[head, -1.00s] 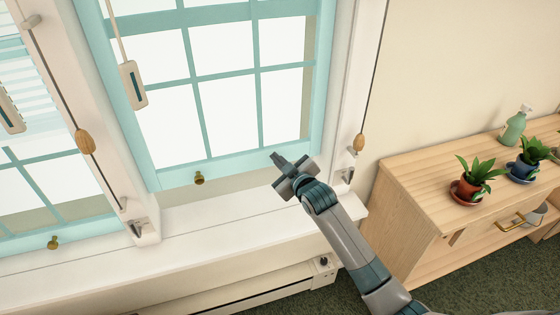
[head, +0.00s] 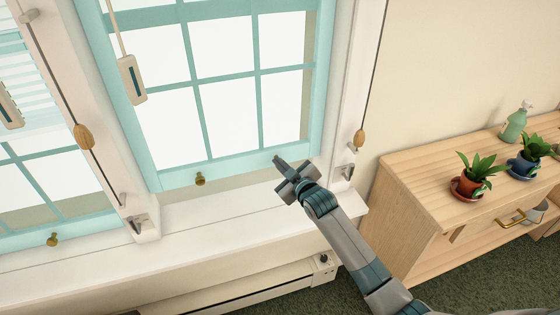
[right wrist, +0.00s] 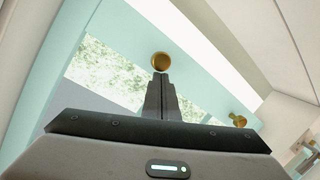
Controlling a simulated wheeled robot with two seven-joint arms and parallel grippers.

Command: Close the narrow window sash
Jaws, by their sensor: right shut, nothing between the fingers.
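A teal-framed sash (head: 235,170) with several panes fills the middle of the head view. A brass knob (head: 200,179) sits on its bottom rail. A beige strip shows between that rail and the white sill. My right gripper (head: 278,161) is shut and empty, with its fingertips over the right part of the bottom rail. In the right wrist view, a brass knob (right wrist: 160,61) is just beyond the fingertips (right wrist: 160,78), and a second knob (right wrist: 238,119) is further right. I cannot tell whether the fingertips touch the knob or rail. My left gripper is out of view.
Another teal sash (head: 40,175) stands at left, cut off by the picture edge. Cords with wooden pulls (head: 84,137) hang beside the frames. The white sill (head: 225,218) is clear. A wooden cabinet (head: 410,205) with potted plants (head: 472,180) and a green bottle (head: 514,130) stands at right.

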